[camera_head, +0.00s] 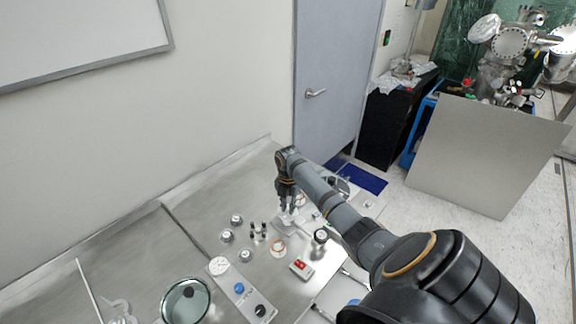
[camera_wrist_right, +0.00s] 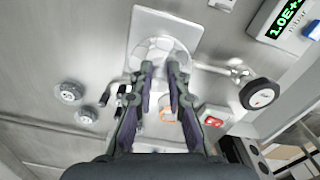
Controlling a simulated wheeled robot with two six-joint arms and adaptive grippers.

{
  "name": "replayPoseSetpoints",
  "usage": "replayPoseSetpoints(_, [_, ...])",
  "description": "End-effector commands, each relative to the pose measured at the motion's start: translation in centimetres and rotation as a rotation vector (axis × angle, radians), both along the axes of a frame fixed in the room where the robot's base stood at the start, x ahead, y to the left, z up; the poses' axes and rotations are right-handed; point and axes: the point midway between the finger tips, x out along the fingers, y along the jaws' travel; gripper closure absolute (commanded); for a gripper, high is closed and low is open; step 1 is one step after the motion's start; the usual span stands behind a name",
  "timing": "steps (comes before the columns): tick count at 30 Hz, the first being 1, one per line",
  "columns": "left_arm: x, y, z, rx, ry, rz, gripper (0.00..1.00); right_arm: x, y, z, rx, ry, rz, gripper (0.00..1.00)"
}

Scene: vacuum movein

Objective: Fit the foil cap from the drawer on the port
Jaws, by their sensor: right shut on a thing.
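My right gripper (camera_head: 288,207) reaches over the bench from the right. In the wrist view its two fingers (camera_wrist_right: 162,72) are shut on the foil cap (camera_wrist_right: 158,52), a pale, crumpled, round silvery piece just past the fingertips. The cap is in front of a light square plate (camera_wrist_right: 183,24); I cannot tell whether it touches the plate. The port cannot be made out and may be hidden behind the cap. In the head view the cap is too small to tell apart. The drawer is not clearly seen. My left gripper is not in view.
On the metal bench (camera_head: 190,235) are several small metal fittings (camera_head: 227,236), a red switch box (camera_head: 301,268), a round glass-topped vessel (camera_head: 186,302) and a dark-ended gauge (camera_wrist_right: 259,94). A display box (camera_wrist_right: 287,24) stands near the plate. The bench's back left is clear.

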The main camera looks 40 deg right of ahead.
Motion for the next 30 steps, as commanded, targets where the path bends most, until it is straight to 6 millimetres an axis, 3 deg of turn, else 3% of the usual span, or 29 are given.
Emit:
replayPoseSetpoints(13, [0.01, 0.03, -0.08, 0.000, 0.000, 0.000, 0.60, 0.00, 0.01, -0.18, 0.000, 0.000, 0.000, 0.98])
replayPoseSetpoints(14, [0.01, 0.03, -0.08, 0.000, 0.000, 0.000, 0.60, 0.00, 0.01, -0.18, 0.000, 0.000, 0.000, 0.83])
replayPoseSetpoints(19, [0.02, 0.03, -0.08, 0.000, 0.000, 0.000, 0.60, -0.01, 0.00, -0.18, 0.000, 0.000, 0.000, 0.60])
replayPoseSetpoints(30, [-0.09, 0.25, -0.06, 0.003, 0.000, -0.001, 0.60, 0.02, -0.05, 0.29, -0.001, 0.000, -0.001, 0.58])
